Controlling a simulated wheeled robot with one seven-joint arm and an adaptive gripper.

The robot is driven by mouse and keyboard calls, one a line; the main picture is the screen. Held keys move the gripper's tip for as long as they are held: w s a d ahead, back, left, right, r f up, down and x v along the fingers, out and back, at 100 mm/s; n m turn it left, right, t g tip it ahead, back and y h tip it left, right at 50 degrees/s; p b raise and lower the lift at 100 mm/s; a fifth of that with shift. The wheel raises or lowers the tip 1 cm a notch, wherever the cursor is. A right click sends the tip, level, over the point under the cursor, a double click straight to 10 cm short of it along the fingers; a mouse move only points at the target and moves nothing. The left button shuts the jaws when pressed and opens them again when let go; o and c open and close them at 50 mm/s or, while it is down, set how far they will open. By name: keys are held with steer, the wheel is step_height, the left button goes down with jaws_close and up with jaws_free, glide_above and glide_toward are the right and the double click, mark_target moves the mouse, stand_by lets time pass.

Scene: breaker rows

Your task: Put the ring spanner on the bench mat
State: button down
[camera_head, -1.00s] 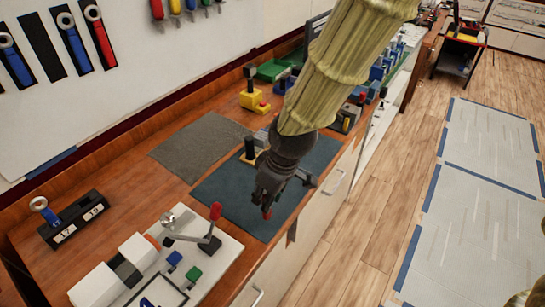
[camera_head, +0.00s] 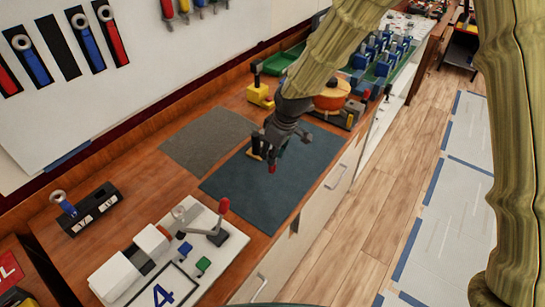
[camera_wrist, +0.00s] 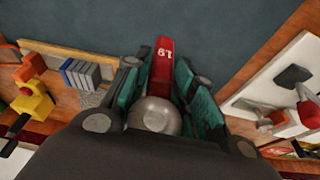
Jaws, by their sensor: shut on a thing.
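In the head view, my gripper (camera_head: 272,143) is over the back part of the dark teal bench mat (camera_head: 250,195), with the spanner's red end (camera_head: 272,167) pointing down. The mat fills the background of the wrist view (camera_wrist: 230,30). I cannot tell whether the spanner touches the mat. My arm and gripper cover part of the mat's far end.
A grey mat (camera_head: 208,140) lies beside it. A black holder (camera_head: 90,210) with a blue-handled spanner and a white board with a red-knobbed lever (camera_head: 215,235) stand nearer. A yellow clamp (camera_head: 260,93) stands behind. More spanners (camera_head: 88,40) hang on the wall. The mat's front half is clear.

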steer(key=shift+s+f+p, duration=0.15)
steer(key=shift+f+p, duration=0.35)
steer(key=shift+f, duration=0.05)
steer(key=shift+f+p, duration=0.4)
steer(key=shift+f, duration=0.7)
steer(key=shift+f, duration=0.15)
steer(key=c, duration=1.1)
jaws_free()
steer(key=shift+c, duration=0.2)
steer(key=shift+r, duration=0.2)
steer(key=b+v, duration=0.3)
steer(key=v, duration=0.8)
steer(key=shift+r, duration=0.4)
steer(key=shift+d, duration=0.1)
